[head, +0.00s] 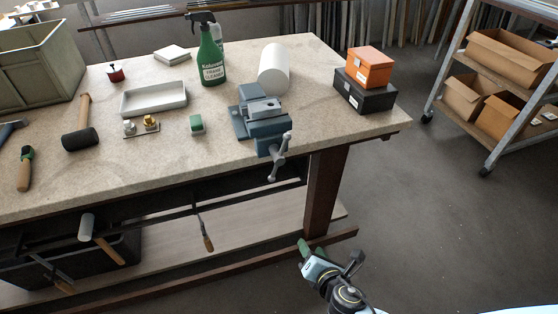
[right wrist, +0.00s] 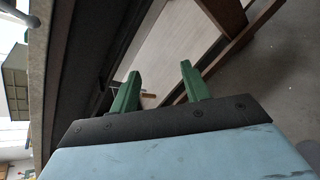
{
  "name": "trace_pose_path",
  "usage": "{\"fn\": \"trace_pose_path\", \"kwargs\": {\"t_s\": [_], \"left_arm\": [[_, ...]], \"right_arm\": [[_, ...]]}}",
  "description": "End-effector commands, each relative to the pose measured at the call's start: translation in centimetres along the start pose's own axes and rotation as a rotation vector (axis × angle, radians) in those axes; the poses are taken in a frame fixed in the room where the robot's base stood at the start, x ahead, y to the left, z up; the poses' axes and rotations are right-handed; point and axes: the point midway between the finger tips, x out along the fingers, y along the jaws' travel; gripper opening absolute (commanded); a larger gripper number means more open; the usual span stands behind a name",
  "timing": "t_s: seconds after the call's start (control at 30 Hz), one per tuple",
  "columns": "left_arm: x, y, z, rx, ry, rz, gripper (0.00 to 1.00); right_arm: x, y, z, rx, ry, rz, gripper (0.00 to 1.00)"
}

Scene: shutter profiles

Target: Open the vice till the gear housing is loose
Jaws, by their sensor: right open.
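The blue-grey vice (head: 266,133) is mounted at the front edge of the workbench. A light grey block-like part, apparently the gear housing (head: 264,107), sits between its jaws; I cannot tell how tightly. The vice's grey screw handle (head: 279,158) hangs out in front of the bench edge, slightly tilted. My right gripper (head: 304,247) is below and in front of the vice, beside the bench leg, apart from the handle. In the right wrist view its two green fingers (right wrist: 158,88) stand apart with nothing between them. My left gripper is out of view.
On the workbench (head: 225,125) are an orange box (head: 369,67) on a black box (head: 363,96), a white cylinder (head: 274,68), a spray bottle (head: 211,58), a grey tray (head: 154,98) and a mallet (head: 80,136). A shelf trolley (head: 495,135) stands right. Floor between is clear.

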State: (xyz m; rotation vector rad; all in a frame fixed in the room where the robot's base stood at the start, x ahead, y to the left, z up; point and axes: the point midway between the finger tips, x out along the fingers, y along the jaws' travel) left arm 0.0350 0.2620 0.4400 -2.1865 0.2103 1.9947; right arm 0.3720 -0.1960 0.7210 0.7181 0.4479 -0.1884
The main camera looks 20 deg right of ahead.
Motion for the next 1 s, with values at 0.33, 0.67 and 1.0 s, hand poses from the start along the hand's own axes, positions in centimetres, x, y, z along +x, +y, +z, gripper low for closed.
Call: {"fn": "trace_pose_path", "kwargs": {"t_s": [0.33, 0.67, 1.0], "left_arm": [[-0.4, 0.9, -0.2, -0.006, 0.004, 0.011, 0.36], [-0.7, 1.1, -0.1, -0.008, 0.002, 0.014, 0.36], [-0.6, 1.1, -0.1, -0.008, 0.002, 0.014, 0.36]], "right_arm": [[-6.2, 14.4, 10.5, -0.593, -0.391, 0.235, 0.47], [-3.4, 16.6, 12.4, -0.631, -0.428, 0.242, 0.47], [2.8, 18.8, 14.5, -0.627, -0.425, 0.240, 0.47]]}}
